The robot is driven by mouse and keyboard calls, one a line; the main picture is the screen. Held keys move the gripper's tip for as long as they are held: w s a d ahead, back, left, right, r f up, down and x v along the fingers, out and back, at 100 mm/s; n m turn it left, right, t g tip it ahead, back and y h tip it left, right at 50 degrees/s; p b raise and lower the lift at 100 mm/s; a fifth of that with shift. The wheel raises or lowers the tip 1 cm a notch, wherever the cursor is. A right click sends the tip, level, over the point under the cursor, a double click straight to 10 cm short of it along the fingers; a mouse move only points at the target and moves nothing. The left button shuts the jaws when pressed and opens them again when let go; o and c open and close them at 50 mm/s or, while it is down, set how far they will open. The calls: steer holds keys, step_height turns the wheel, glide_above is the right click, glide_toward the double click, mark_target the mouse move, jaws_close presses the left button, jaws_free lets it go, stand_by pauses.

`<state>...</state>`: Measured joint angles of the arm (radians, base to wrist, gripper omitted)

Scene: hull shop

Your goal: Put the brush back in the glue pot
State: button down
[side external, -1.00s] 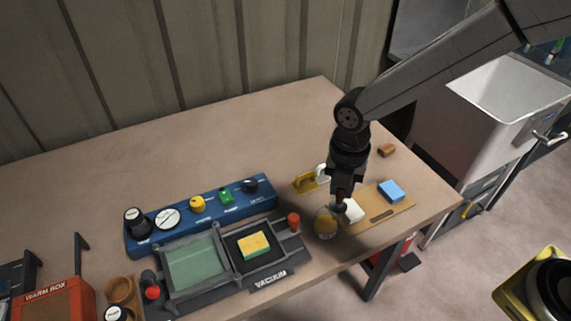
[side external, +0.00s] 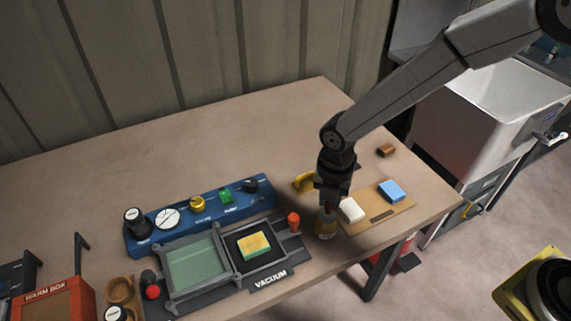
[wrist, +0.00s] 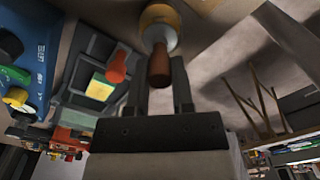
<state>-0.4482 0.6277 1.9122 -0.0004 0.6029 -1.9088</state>
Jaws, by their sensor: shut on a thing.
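The glue pot (side external: 325,229) is a small amber-brown pot near the table's front edge, left of the tan board. It also shows at the top of the wrist view (wrist: 160,15) with a pale rim. My gripper (side external: 326,207) points down directly over the pot. In the wrist view my gripper (wrist: 158,72) is shut on the brush, whose red-brown handle (wrist: 159,68) stands between the fingers, in line with the pot's mouth. The bristles are hidden, and I cannot tell how deep they sit in the pot.
A tan board (side external: 383,211) with a white block (side external: 351,209) and a blue block (side external: 392,190) lies to the right. A vacuum fixture with a red-orange knob (side external: 293,222) stands close on the left. A yellow-handled tool (side external: 304,182) lies behind.

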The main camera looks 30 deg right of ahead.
steer(key=shift+f, duration=0.2)
steer(key=shift+c, duration=2.4)
jaws_free()
step_height(320, 180, up, 12)
steer(key=shift+r, duration=0.15)
